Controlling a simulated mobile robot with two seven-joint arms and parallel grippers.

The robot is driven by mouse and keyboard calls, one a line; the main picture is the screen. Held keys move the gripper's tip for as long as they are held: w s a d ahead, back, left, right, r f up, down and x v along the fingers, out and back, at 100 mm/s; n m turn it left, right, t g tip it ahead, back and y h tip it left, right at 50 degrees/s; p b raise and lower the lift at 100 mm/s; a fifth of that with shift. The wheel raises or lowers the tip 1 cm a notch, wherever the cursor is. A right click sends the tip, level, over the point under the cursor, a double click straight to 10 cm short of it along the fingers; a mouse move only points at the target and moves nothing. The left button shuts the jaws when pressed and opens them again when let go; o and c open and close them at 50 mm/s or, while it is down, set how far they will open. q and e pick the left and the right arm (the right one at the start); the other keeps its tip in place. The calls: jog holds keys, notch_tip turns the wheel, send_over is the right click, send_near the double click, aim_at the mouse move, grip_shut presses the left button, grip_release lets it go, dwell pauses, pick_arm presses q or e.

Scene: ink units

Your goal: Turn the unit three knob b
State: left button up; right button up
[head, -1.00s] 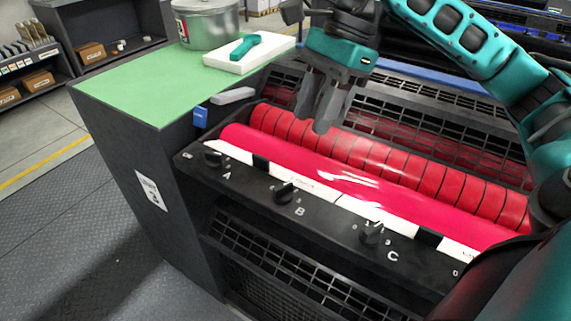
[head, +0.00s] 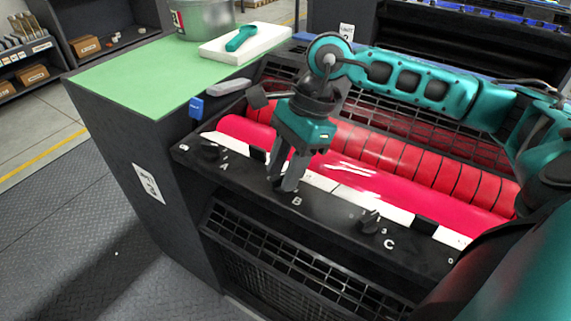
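The unit three front panel (head: 330,212) is a dark sloping strip with knobs marked A, B and C. Knob A (head: 210,151) and knob C (head: 369,222) are black and in plain view. My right gripper (head: 281,186) points down at the place of knob b, just above the letter B. Its two grey fingers are apart, one on each side of that place. They hide most or all of knob b, so its angle and any contact cannot be told. My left gripper is not in view.
Pink and red rollers (head: 440,180) lie behind the panel. A green top (head: 125,80) at the left holds a metal can (head: 205,18) and a white tray (head: 262,42) with a teal tool. The floor at the left is clear.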

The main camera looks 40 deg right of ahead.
grip_shut()
dwell(0.4)
